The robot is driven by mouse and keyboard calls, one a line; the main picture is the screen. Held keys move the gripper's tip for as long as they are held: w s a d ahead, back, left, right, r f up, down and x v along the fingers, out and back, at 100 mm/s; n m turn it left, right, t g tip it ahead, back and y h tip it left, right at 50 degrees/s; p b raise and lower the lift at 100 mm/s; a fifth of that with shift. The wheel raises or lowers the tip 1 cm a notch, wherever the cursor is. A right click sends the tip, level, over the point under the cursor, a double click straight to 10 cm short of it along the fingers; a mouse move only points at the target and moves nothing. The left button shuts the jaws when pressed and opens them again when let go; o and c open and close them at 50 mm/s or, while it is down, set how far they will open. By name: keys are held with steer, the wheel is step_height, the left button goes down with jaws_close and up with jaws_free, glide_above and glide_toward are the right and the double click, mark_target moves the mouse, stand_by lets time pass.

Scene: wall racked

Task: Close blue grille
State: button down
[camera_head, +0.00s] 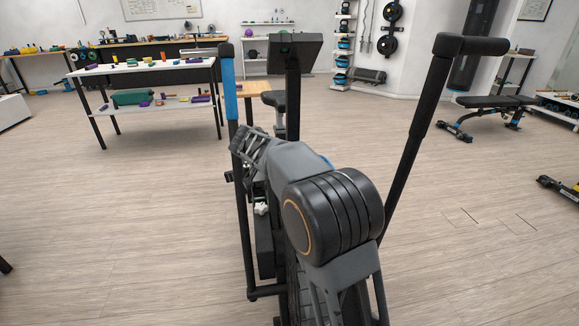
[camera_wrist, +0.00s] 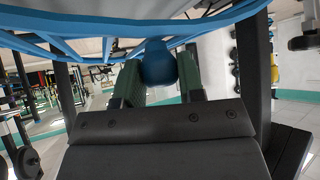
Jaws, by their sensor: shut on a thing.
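The blue grille (camera_wrist: 75,42) fills the top of the wrist view as curved blue bars and a broad blue rim close above my gripper. My gripper (camera_wrist: 158,80) has two dark green fingers, which are shut on a rounded blue piece (camera_wrist: 158,62) just under the grille. The piece looks like part of the grille, but its joint is not clear. In the head view my own arm covers the middle of the exercise machine (camera_head: 294,90), and I cannot make out the grille or my fingertips clearly there.
The machine's upright with a blue sleeve (camera_head: 228,85) stands left of my arm, and a tall black handle (camera_head: 425,105) stands right. A white table (camera_head: 150,66) with small objects is at the back left. A weight bench (camera_head: 495,102) is at the right. Open floor lies on both sides.

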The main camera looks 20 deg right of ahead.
steer(key=c, duration=0.7)
jaws_free()
steer(key=shift+c, duration=0.2)
steer(key=p+v, duration=0.2)
steer(key=v, duration=1.1)
steer(key=shift+a+r, duration=0.25)
steer(key=shift+a, duration=0.05)
